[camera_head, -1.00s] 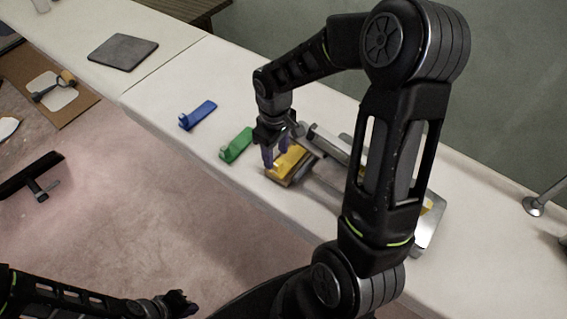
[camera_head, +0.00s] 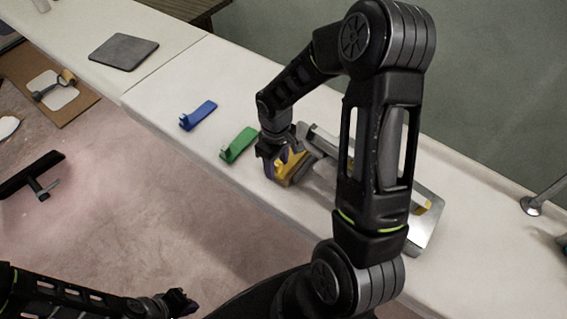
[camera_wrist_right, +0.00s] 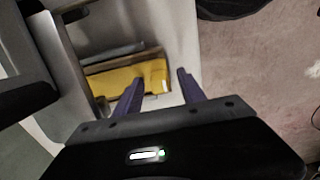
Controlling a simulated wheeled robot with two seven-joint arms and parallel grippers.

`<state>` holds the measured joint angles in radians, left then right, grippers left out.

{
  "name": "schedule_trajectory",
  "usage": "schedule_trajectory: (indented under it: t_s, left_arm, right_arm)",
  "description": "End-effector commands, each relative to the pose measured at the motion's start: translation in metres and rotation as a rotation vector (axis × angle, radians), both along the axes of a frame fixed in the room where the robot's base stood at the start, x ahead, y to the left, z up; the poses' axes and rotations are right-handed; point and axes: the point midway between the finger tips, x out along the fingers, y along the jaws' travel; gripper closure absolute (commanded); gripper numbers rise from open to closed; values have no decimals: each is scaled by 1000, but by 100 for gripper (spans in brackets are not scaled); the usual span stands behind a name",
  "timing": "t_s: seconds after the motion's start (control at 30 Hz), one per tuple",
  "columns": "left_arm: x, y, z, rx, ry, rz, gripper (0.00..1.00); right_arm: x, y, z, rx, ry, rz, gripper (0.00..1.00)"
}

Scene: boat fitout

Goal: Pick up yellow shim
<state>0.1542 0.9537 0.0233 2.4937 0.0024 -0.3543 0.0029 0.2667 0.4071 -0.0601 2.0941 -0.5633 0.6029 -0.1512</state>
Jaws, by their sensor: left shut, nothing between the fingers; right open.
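The yellow shim (camera_head: 290,165) lies by the left end of the metal fixture on the white bench, partly hidden by my right gripper. In the right wrist view the yellow shim (camera_wrist_right: 130,80) lies flat, with a wooden strip along its side. My right gripper (camera_head: 277,172) is over its near left end, open. My left gripper (camera_head: 185,303) is shut and empty, low at the bottom left.
A green shim (camera_head: 237,146) and a blue shim (camera_head: 198,115) lie left of the yellow one. The metal fixture (camera_head: 425,215) extends right behind my right arm. A dark square mat (camera_head: 123,52) lies at the far left of the bench.

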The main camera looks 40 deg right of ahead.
Motion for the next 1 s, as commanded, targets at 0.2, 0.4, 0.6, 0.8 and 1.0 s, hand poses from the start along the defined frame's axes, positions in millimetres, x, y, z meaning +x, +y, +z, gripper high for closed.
schedule_trajectory:
  t_s: [0.2, 0.4, 0.6, 0.8, 1.0]
  left_arm:
    - [0, 0, 0, 0, 0, 0, 100]
    - [0, 0, 0, 0, 0, 0, 100]
    - [0, 0, 0, 0, 0, 0, 100]
    - [0, 0, 0, 0, 0, 0, 100]
    - [0, 0, 0, 0, 0, 0, 100]
  right_arm:
    - [0, 0, 0, 0, 0, 0, 63]
    - [0, 0, 0, 0, 0, 0, 79]
    - [0, 0, 0, 0, 0, 0, 95]
    - [0, 0, 0, 0, 0, 0, 100]
    - [0, 0, 0, 0, 0, 0, 100]
